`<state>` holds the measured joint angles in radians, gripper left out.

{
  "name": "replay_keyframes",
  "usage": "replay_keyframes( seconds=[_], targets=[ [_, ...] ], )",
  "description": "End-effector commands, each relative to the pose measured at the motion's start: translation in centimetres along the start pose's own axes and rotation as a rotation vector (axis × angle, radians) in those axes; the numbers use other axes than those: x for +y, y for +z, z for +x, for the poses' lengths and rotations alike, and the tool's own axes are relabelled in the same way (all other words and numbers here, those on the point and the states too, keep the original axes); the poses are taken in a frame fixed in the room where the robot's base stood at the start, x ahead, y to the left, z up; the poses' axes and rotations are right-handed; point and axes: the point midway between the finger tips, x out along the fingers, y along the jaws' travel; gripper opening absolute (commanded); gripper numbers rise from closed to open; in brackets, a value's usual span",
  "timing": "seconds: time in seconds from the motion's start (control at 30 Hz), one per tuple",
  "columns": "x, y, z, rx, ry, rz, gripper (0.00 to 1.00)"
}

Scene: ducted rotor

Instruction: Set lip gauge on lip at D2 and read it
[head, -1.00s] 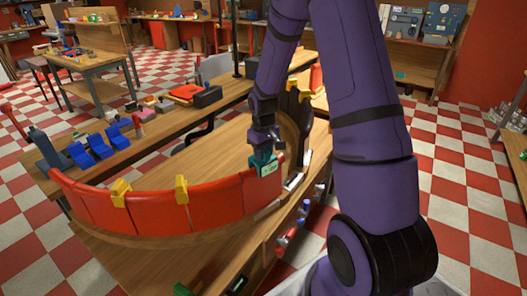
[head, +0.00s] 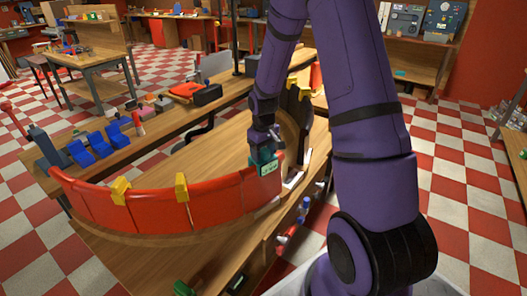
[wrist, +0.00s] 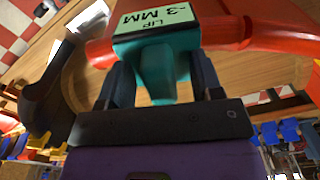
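The lip gauge (head: 266,166) is a teal block with a pale display. The red lip also shows behind the gauge in the wrist view (wrist: 285,38). Whether the gauge bears fully on the lip is hidden. I see no D2 label.
Yellow clamps (head: 182,187) sit along the red lip. Dark upright pieces (head: 300,105) stand on the ring to the right of the gauge. Blue blocks (head: 83,153) and a black box (head: 207,95) are on the bench. Checkered floor lies open at the right.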

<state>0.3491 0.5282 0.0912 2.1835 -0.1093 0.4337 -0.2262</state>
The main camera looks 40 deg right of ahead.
Motion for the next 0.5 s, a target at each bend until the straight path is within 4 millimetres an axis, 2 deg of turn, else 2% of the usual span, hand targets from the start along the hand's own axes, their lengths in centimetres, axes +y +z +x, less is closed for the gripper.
replay_keyframes(
  seconds=[0.27,0.37,0.5],
  targets=[
    [0.0,0.0,-0.2,0.0,0.0,0.0,0.59],
    [0.0,0.0,-0.9,0.002,0.001,0.0,0.59],
    [0.1,-0.1,-3.0,0.004,0.002,0.0,0.59]
  ],
)
